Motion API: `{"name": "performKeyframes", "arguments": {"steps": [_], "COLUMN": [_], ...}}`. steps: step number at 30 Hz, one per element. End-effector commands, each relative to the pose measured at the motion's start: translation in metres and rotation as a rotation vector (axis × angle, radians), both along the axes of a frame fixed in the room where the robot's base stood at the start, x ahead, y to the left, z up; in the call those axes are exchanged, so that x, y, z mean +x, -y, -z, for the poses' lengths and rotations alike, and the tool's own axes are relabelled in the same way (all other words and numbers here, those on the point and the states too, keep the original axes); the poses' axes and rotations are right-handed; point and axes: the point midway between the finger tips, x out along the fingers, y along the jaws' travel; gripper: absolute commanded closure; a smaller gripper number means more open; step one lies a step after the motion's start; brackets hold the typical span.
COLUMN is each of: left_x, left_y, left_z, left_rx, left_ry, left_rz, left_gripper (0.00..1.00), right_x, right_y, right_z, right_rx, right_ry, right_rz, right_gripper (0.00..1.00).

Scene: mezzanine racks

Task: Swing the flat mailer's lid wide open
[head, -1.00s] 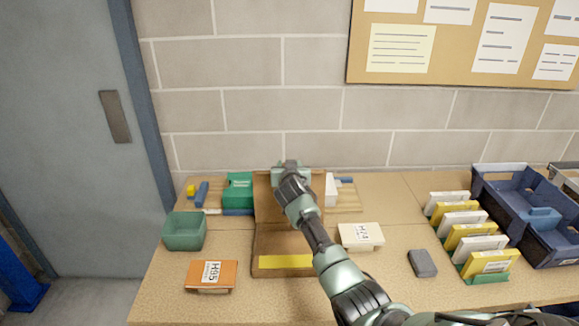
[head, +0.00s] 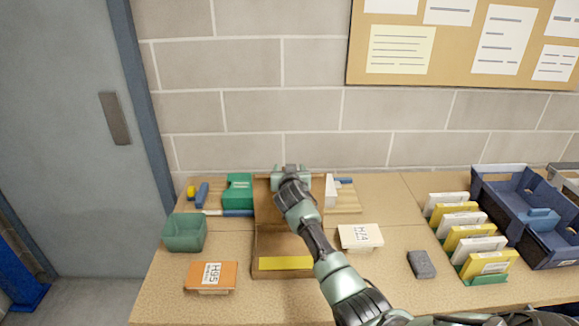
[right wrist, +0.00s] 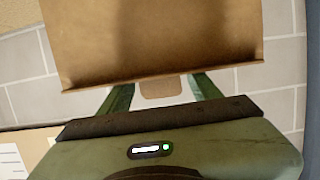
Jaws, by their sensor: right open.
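The flat brown cardboard mailer (head: 262,244) lies on the table with a yellow strip along its near edge. Its lid (head: 263,208) stands raised at the back, about upright or leaning back; the exact angle is hard to tell. My right gripper (head: 290,172) is at the lid's top edge. In the right wrist view the lid (right wrist: 155,40) fills the upper middle, and its small tab (right wrist: 160,88) shows between the open fingers of my right gripper (right wrist: 162,92), apparently without being clamped. My right arm covers part of the lid and mailer. My left gripper is not in view.
A teal bin (head: 185,233) and green box (head: 238,188) stand left of the mailer. An orange box (head: 211,273) is front left. A cream box (head: 360,237) and grey block (head: 421,264) are right. Blue crates (head: 528,228) stand far right, and the wall (head: 300,120) is behind.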

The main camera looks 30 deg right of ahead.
Motion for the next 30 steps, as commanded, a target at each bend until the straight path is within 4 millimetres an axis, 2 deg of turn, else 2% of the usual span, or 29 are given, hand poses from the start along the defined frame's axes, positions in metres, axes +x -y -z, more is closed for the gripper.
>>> {"name": "performKeyframes", "arguments": {"steps": [6, 30], "left_x": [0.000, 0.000], "left_y": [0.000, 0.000], "left_z": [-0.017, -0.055], "left_rx": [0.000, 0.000], "left_ry": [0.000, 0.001], "left_rz": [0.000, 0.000], "left_gripper": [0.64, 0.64], "right_x": [-0.014, -0.058], "right_y": [-0.009, -0.036], "right_z": [-0.006, -0.023], "right_rx": [0.002, 0.000], "right_ry": [-0.003, 0.001], "right_rz": [0.000, 0.000], "right_gripper": [0.35, 0.35]}}
